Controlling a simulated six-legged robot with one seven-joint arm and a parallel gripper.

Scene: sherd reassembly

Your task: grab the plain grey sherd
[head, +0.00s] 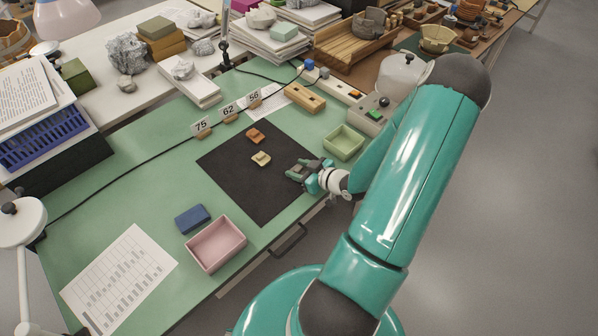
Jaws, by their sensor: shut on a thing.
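My gripper (297,172) is low over the right part of the dark mat (240,190). It is shut on a small greyish piece, which I take to be the plain grey sherd. The fingers hide most of it, and its outline is too small to make out. An orange-brown sherd (256,135) lies on the mat, to the left of and beyond my gripper. A cream sherd (261,159) lies on the mat nearer to it, apart from the fingers.
A green tray (343,142) stands just beyond my gripper to the right. A pink tray (216,245) and a blue block (192,219) are at the near left. Number cards (228,111) stand behind the mat. The mat's near left part is clear.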

